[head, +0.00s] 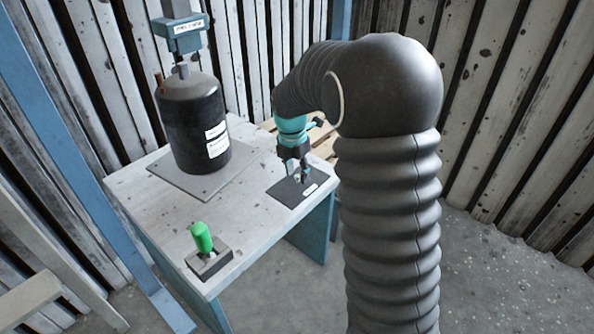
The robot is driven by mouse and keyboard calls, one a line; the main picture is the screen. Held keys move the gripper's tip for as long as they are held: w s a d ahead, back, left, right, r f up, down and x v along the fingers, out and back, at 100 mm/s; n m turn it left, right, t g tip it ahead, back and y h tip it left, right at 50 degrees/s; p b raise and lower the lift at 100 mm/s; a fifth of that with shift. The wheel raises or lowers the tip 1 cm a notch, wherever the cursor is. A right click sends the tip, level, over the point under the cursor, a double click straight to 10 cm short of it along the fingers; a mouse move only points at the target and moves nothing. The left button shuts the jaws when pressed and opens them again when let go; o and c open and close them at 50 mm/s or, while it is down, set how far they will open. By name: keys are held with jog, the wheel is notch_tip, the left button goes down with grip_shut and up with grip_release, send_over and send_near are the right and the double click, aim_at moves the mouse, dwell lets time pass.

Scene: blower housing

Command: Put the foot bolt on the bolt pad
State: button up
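A dark flat pad with a small white label (284,193), apparently the bolt pad, lies at the right corner of the table. My gripper (297,177) points down just over this pad, below the teal end of my arm. Its fingers look small and dark. A small greyish shape shows between or beside the fingertips, but I cannot tell whether it is the foot bolt or part of the gripper. I cannot tell whether the fingertips touch the pad. No foot bolt can be clearly made out elsewhere on the table.
A black cylindrical housing (193,125) stands on a grey plate (166,171) at the table's back left, under a teal device (183,34). A green-handled item (202,237) stands in a dark block (215,262) at the front corner. The table's middle (245,212) is clear.

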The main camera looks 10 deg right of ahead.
notch_tip(320, 180, up, 11)
jog(key=a, duration=0.1)
jog(key=s+r+m+t+p, duration=0.1)
jog(key=s+r+m, duration=0.55)
jog(key=s, duration=0.25)
jog(key=s+f+m+t, duration=0.1)
jog(key=s+m+t, duration=0.1)
jog(key=s+m, duration=0.7)
jog(key=s+d+f+m+t+y, duration=0.1)
jog(key=s+f+m, duration=0.1)
jog(key=s+m, duration=0.7)
jog(key=s, duration=0.3)
jog(key=shift+s+d+f+m+t, duration=0.2)
jog(key=shift+f+m+t, duration=0.1)
jog(key=shift+m+t, duration=0.1)
jog(key=shift+a, duration=0.15)
